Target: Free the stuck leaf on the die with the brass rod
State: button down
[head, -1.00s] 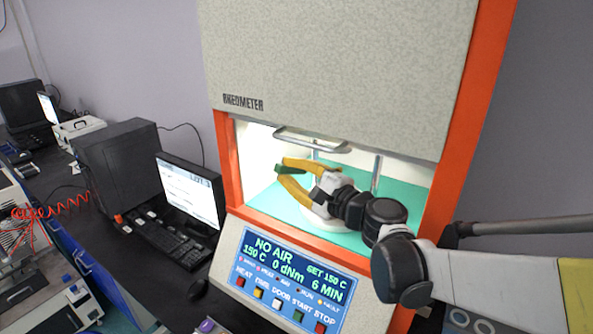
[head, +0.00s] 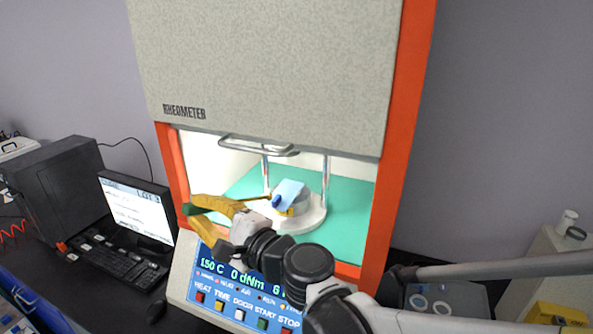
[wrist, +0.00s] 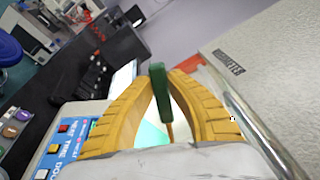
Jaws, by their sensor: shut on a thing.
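My gripper (head: 190,210) has its yellow fingers shut on the green handle (wrist: 158,90) of the brass rod (head: 255,198). It is at the front left of the lit rheometer chamber. The thin rod runs from the gripper to the right, and its far end appears close to the blue pieces on the die. Whether it touches them I cannot tell. A light blue leaf (head: 289,189) lies tilted on top of the grey die (head: 303,205), with a darker blue part at its left edge. The wrist view shows the rod (wrist: 170,132) below its handle; the die is hidden there.
The chamber has an orange frame (head: 392,150), a metal door handle (head: 258,151) above the opening and upright posts (head: 325,180) by the die. The control panel (head: 215,290) is below. A monitor (head: 137,208) and keyboard (head: 115,262) stand at left.

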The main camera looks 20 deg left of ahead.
jog(key=s, duration=0.7)
jog(key=shift+a, duration=0.25)
jog(key=shift+s, duration=0.1)
